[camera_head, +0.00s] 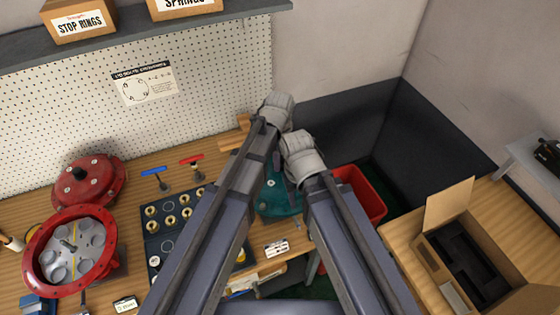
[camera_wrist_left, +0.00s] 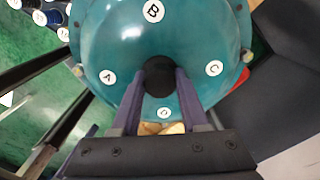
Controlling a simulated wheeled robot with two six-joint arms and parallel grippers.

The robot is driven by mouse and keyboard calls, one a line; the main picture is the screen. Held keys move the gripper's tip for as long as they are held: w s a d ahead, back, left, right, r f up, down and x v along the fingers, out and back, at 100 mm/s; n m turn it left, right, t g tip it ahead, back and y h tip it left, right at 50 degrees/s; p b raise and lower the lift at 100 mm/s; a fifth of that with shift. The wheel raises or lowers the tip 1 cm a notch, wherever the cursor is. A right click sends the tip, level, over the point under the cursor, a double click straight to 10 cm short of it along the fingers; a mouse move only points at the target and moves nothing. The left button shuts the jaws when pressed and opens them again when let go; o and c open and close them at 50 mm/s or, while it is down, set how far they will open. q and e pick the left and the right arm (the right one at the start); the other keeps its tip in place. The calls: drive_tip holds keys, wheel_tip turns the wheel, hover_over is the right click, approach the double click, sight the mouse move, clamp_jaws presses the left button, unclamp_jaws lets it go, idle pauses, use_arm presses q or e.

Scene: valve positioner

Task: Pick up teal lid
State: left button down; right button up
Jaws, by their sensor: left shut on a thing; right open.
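The teal lid (camera_head: 280,200) is near the right end of the workbench, partly hidden behind my arms in the head view. In the left wrist view the teal lid (camera_wrist_left: 125,45) is a round dome with white lettered discs and a black centre knob (camera_wrist_left: 159,80). My left gripper (camera_wrist_left: 159,78) is shut on this knob, one purple finger on each side. Its fingertips are hidden in the head view. My right gripper (camera_head: 303,160) is beside and below the left one, close to the lid. It is open; its fingers are mostly hidden.
A red bin (camera_head: 362,192) stands right of the lid. A dark tray (camera_head: 165,222) of brass rings and the red valve housing (camera_head: 70,245) are left on the workbench (camera_head: 135,180). An open carton (camera_head: 470,255) is at right. Green floor (camera_wrist_left: 35,75) shows beside the lid.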

use_arm(q)
wheel_tip(320, 180, up, 10)
drive_tip(key=p, duration=0.9)
drive_tip(key=shift+f, duration=0.1)
drive_tip(key=shift+s, duration=0.15)
